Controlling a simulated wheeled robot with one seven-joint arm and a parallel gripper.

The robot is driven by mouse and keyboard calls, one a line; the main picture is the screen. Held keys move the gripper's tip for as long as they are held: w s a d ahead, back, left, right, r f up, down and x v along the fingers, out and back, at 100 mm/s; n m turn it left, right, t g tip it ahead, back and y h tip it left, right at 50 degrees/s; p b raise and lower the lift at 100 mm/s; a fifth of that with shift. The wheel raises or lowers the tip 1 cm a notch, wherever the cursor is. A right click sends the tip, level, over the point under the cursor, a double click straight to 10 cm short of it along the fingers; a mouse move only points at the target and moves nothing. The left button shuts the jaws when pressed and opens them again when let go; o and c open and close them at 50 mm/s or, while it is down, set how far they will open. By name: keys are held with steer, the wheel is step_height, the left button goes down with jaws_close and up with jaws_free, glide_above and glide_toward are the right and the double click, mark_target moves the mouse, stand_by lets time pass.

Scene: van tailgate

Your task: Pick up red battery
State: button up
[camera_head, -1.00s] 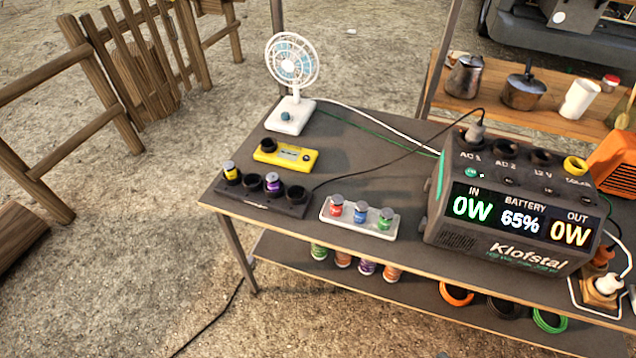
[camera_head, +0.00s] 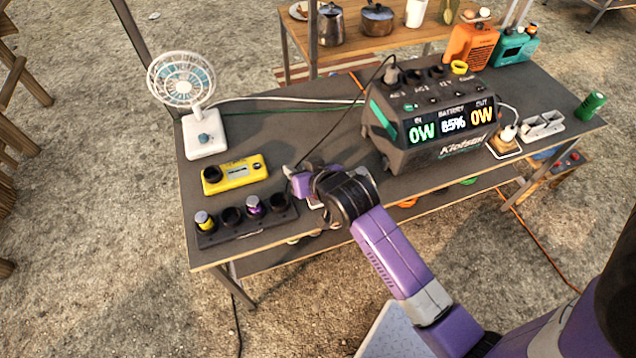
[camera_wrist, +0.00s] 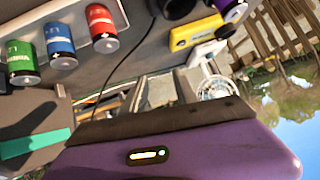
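The red battery (camera_wrist: 102,27) stands in the wrist view at the upper left, with a silver cap. It is beside a blue battery (camera_wrist: 61,45) and a green battery (camera_wrist: 22,62) in a row. In the head view my arm hides these batteries; only a sliver of their white tray (camera_head: 315,204) shows. My gripper (camera_head: 299,182) is over the front of the table by that tray, left of the power station. The wrist view shows no battery held, and its fingers are not clear enough to tell whether they are open.
A dark holder (camera_head: 228,234) with a yellow and a purple battery is left of my gripper. A yellow tester (camera_head: 236,173) and a white fan (camera_head: 204,135) stand behind it. The power station (camera_head: 430,122) with its cable is close on the right.

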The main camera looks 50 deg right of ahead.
steer(key=w+d+m+g+p, duration=0.1)
steer(key=w+d+m+g, duration=0.1)
steer(key=d+g, duration=0.15)
steer(key=s+m+g+y, duration=0.1)
steer(key=g, duration=0.1)
steer(key=s+f+m+g+y, duration=0.1)
steer(key=s+g, duration=0.1)
steer(key=s+m+g+y+p, duration=0.1)
steer(key=s+g, duration=0.1)
steer(key=shift+s+a+f+m+y, duration=0.1)
steer(key=shift+a+f+m+y, duration=0.2)
steer(key=shift+m+y, duration=0.1)
steer(key=shift+s+a+r+g, duration=0.1)
steer(key=shift+s+r+g, duration=0.05)
steer(key=shift+s+g, duration=0.1)
steer(key=shift+s+a, duration=0.1)
steer(key=shift+s, duration=0.1)
step_height(320, 180, down, 3)
steer(key=shift+r, duration=0.2)
steer(key=shift+w+d+f+p, duration=0.1)
steer(key=shift+f+p, duration=0.1)
steer(key=shift+f, duration=0.65)
steer(key=shift+s+d+f+p, duration=0.1)
steer(key=shift+f+p, duration=0.05)
steer(key=shift+f, duration=0.7)
steer(key=shift+w+d+f+p, duration=0.1)
steer(key=shift+f+p, duration=0.1)
steer(key=shift+f, duration=0.65)
jaws_close()
